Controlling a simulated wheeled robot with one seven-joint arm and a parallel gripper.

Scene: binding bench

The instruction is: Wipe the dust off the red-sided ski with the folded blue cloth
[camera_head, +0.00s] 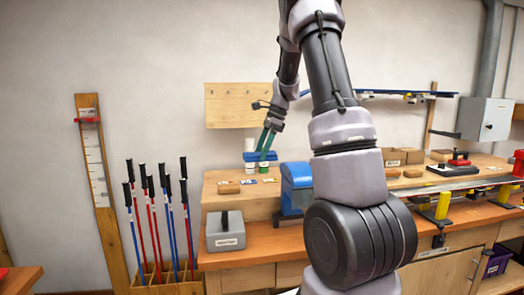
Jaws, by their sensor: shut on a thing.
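My gripper (264,148) is at the left end of the raised wooden shelf, well away from the clamped ski. Its greenish fingers point down and are shut on a flat blue thing, which looks like the folded blue cloth (260,156). A long thin ski (468,187) lies across yellow clamps at the right of the bench. It runs out of the picture at the right, and my arm hides the area toward its left end. Its side colour and any dust are too small to tell.
Pots (250,167) and small blocks are on the shelf (222,203). Ski poles (163,215) stand in a rack at left. A yellow clamp (443,205) rises from the bench.

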